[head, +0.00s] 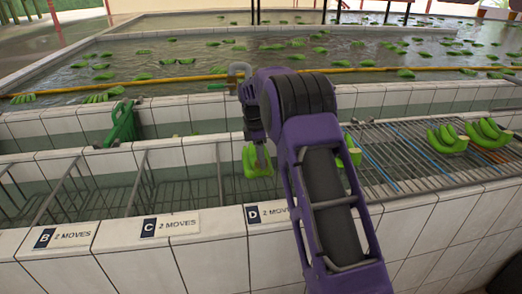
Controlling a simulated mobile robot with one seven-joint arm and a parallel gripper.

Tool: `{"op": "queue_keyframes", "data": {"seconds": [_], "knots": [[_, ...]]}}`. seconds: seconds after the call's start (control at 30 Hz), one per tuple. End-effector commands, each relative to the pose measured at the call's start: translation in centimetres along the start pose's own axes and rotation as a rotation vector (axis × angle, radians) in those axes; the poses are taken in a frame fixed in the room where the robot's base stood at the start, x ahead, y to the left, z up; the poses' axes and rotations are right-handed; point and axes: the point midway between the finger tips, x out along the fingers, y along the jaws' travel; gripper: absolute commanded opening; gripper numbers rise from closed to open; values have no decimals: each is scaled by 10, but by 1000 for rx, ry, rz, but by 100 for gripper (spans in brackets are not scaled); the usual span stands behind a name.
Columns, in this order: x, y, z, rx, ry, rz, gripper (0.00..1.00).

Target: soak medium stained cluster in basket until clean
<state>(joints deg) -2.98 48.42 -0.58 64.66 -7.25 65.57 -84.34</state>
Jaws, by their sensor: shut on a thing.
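My gripper (261,152) points down over the tiled trough and is shut on a green banana cluster (251,164). The held cluster hangs above or in the wire basket (205,187) behind the D label; I cannot tell whether it touches the water or the wires. Stains on it are too small to make out. Two more clusters, one on the left (446,139) and one on the right (488,134), lie on the wire rack at the right. Another cluster (354,151) is partly hidden behind my arm.
Wire dividers (144,180) split the trough. A green object (122,125) stands on the back wall. A large pool with floating bananas and a yellow pipe (160,81) lies beyond.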

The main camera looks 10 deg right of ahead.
Motion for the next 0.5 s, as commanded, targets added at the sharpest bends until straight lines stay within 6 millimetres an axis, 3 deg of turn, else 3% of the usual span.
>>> {"op": "queue_keyframes", "data": {"seconds": [0.5], "knots": [[54, -1, -7, 0, 0, 4, 0]]}}
